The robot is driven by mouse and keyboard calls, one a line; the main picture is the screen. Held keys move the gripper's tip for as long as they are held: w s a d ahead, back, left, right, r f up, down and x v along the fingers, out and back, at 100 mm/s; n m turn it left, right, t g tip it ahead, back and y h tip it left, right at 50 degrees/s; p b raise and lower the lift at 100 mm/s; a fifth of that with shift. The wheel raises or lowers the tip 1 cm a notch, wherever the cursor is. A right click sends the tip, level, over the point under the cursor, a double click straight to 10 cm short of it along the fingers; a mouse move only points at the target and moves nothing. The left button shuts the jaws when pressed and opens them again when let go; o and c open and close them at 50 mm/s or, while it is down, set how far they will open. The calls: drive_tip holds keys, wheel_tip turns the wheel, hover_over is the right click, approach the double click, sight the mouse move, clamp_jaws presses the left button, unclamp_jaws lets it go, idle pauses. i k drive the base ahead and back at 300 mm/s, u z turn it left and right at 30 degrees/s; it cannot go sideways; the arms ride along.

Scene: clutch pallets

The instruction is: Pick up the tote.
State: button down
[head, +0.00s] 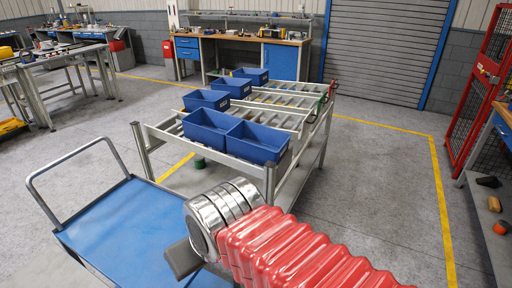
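Several blue open-topped totes stand on a grey metal roller rack in the middle of the head view. The nearest are a front right tote (257,142) and a front left tote (208,130), side by side. Behind them are a third tote (206,100) and others further back. The totes look empty. My arm, with red ribbed cover and steel rings, reaches in from the bottom right. A dark grey block beside the rings may be part of my gripper (182,258). No fingertips can be made out. It is in front of and below the rack, apart from the totes.
The roller rack (283,178) has raised side rails and legs. A blue-topped cart (130,208) with a metal handle stands at the lower left. Workbenches line the back and left. A red mesh cage (478,90) is on the right. Open floor lies right of the rack.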

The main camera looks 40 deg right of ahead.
sight(257, 143)
drive_tip(key=u, duration=2.7)
drive_tip(key=k, duration=1.65)
drive_tip(key=z, duration=0.05)
